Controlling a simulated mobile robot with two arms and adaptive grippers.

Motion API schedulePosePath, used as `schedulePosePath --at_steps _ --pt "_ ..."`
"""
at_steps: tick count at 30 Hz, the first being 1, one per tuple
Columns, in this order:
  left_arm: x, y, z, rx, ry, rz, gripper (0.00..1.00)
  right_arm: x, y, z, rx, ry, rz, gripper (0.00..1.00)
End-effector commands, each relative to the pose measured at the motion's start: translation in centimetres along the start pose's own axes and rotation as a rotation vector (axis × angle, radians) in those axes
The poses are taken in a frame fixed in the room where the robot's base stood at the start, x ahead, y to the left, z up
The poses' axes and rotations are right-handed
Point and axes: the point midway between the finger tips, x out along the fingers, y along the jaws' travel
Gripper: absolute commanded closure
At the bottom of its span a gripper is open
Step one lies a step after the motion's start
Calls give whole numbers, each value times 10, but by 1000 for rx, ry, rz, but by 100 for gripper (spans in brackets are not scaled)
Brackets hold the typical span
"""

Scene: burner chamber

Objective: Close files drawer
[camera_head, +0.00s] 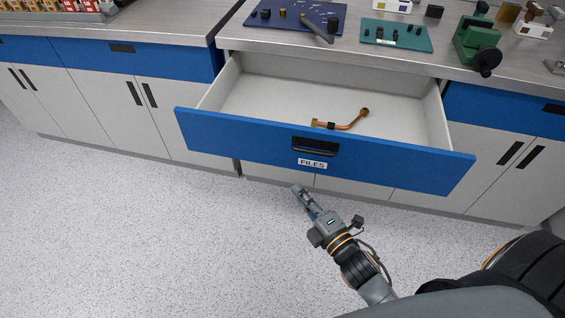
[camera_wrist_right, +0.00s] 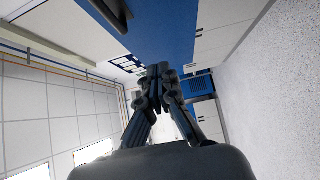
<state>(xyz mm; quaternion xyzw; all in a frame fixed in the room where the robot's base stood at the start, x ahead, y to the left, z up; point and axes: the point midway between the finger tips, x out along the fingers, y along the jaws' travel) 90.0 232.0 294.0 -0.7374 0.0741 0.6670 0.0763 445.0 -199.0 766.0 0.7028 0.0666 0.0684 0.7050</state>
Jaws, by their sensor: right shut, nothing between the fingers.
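The files drawer (camera_head: 255,142) has a blue front with a black recessed handle (camera_head: 315,146) and a white FILES label (camera_head: 312,163). It is pulled well out from under the counter. Inside it lies a bent copper tube with brass ends (camera_head: 345,125). My right gripper (camera_head: 298,189) is shut and empty, in front of the drawer and just below the label in the head view. In the right wrist view its fingers (camera_wrist_right: 160,72) are together, with the blue drawer front (camera_wrist_right: 155,30) beyond them. I cannot tell whether they touch it. My left gripper is not in view.
The counter above holds a blue board (camera_head: 290,15), a green board (camera_head: 395,36) and a green vise-like tool (camera_head: 477,43). Shut blue drawers (camera_head: 130,55) and white cabinets flank the open drawer. The speckled floor (camera_head: 130,230) at left is clear.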

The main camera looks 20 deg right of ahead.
Motion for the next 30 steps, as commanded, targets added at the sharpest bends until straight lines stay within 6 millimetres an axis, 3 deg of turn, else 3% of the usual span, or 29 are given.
schedulePosePath --at_steps 4,12,21,30 --pt "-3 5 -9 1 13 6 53 31 2 0 0 1 4 100" --pt "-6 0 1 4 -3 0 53 88 2 0 2 0 2 100" --pt "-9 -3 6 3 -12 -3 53 112 0 26 2 0 -2 100" --pt "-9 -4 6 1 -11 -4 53 113 -1 28 4 0 -2 100"
